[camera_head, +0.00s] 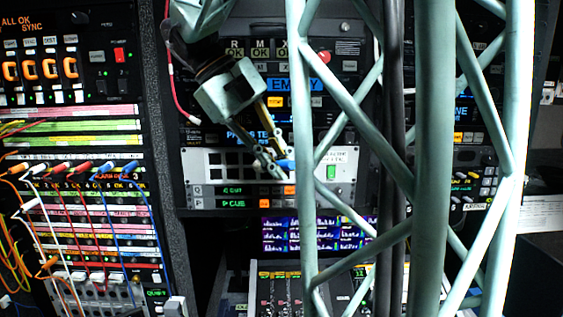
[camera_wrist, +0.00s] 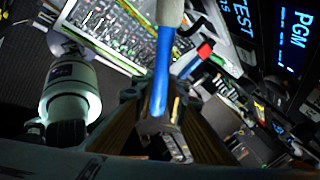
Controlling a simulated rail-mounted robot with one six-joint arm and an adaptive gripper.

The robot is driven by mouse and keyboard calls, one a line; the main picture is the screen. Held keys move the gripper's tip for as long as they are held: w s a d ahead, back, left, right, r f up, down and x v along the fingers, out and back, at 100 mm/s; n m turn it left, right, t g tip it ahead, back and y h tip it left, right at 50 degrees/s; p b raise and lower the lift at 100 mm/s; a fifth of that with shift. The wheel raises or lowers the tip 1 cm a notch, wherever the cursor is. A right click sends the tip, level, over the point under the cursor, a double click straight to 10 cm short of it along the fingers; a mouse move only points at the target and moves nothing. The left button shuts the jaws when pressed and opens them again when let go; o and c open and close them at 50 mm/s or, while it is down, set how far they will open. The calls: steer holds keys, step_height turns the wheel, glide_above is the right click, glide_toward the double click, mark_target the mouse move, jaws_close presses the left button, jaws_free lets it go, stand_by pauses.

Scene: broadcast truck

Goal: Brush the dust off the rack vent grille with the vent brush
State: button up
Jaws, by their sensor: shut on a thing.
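The vent brush has a blue handle (camera_wrist: 163,75) and a pale, thick head (camera_wrist: 170,12) in the wrist view. My gripper (camera_head: 272,163) is shut on the handle, and the brush points away from the fingers. In the head view only a short blue piece of the brush (camera_head: 286,164) shows beside the fingertips; a truss bar hides the rest. The rack vent grille (camera_head: 222,164) looks like a pale panel with dark square openings, just left of and behind the fingertips. I cannot make out dust on it or tell whether the brush touches the panel.
Pale truss bars (camera_head: 430,150) and dark vertical tubes cross in front of the rack. A patch bay with coloured cables (camera_head: 85,180) stands at the left. A green switch (camera_head: 331,172) is on the panel's right side. Lit screens (camera_head: 280,235) and a console sit below.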

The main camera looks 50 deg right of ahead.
steer(key=shift+w+d+f, duration=0.1)
steer(key=shift+f, duration=1.15)
steer(key=shift+r, duration=0.1)
steer(key=shift+r, duration=1.9)
steer(key=shift+a, duration=0.2)
steer(key=shift+s+a, duration=0.95)
steer(key=shift+a, duration=0.2)
steer(key=shift+s+a, duration=0.95)
steer(key=shift+a, duration=0.15)
